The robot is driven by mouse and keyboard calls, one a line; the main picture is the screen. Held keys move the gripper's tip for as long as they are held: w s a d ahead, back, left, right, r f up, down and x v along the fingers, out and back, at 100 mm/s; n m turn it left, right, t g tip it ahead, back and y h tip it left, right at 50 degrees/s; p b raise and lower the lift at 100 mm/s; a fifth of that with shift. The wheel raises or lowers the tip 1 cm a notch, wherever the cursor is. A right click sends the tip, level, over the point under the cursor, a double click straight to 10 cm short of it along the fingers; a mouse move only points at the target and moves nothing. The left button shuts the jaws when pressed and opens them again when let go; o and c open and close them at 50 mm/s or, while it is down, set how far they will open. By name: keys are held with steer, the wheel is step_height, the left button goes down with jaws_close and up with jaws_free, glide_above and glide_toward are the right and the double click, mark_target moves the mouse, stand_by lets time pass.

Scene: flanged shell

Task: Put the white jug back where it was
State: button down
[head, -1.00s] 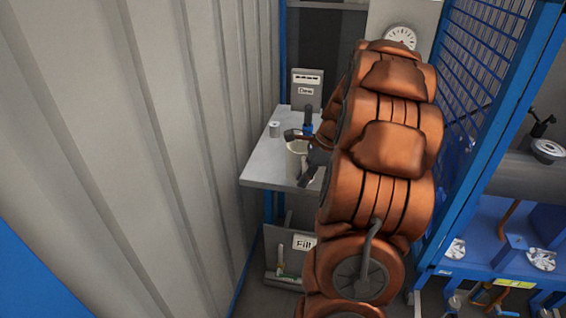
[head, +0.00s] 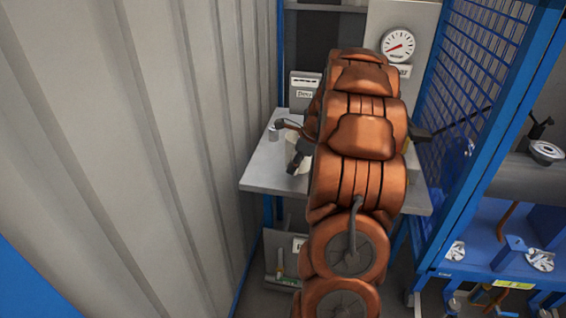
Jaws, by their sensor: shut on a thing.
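The white jug (head: 291,153) shows as a pale sliver at the left side of my arm, over the grey bench top. My gripper (head: 287,146) is shut on the jug, with dark fingers showing above and below it. My brown padded arm hides most of the jug and the gripper's body. I cannot tell whether the jug touches the bench.
The grey bench (head: 262,177) stands beside a ribbed wall (head: 170,130). A small grey cylinder (head: 273,132) stands near its left edge. A labelled grey box (head: 303,88) and a dial gauge (head: 398,45) are behind. A blue mesh frame (head: 480,110) stands at right.

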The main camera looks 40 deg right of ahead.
steer(key=shift+w+d+f+p, duration=0.35)
steer(key=shift+w+f, duration=0.35)
steer(key=shift+w, duration=0.35)
steer(key=shift+w+d+f+p, duration=0.2)
steer(key=shift+w+f+p, duration=0.2)
steer(key=shift+w+f, duration=0.5)
steer(key=shift+w+d+f+p, duration=0.35)
steer(key=shift+w+f, duration=0.15)
steer(key=shift+w, duration=0.7)
steer(key=c, duration=1.1)
jaws_free()
steer(key=shift+f, duration=0.1)
steer(key=shift+c, duration=0.2)
steer(key=b+v, duration=0.2)
steer(key=v, duration=1)
